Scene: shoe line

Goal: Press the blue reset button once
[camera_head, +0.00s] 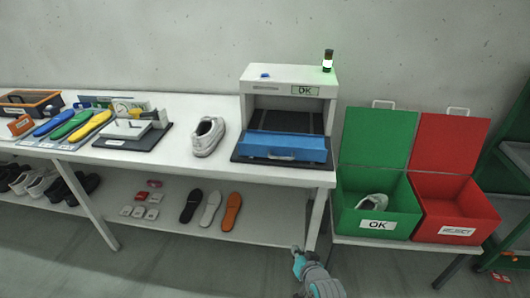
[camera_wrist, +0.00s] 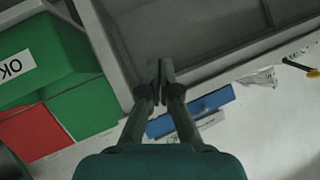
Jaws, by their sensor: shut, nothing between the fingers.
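The blue button (camera_head: 265,75) is a small blue piece on top of the white inspection machine (camera_head: 288,74), left of its green "OK" display (camera_head: 305,90). My gripper (camera_head: 296,249) is low in front of the table's right end, well below and apart from the button. In the wrist view its fingers (camera_wrist: 160,68) are shut together with nothing between them. The machine's blue front panel (camera_head: 283,146) also shows in the wrist view (camera_wrist: 190,111). I cannot make out the button in the wrist view.
A white shoe (camera_head: 207,137) stands on the table left of the machine. A lamp (camera_head: 328,60) glows on the machine's right top. An open green "OK" bin (camera_head: 350,222) holding a shoe and an open red bin (camera_head: 455,220) stand right of the table. Insoles (camera_head: 210,210) lie on the lower shelf.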

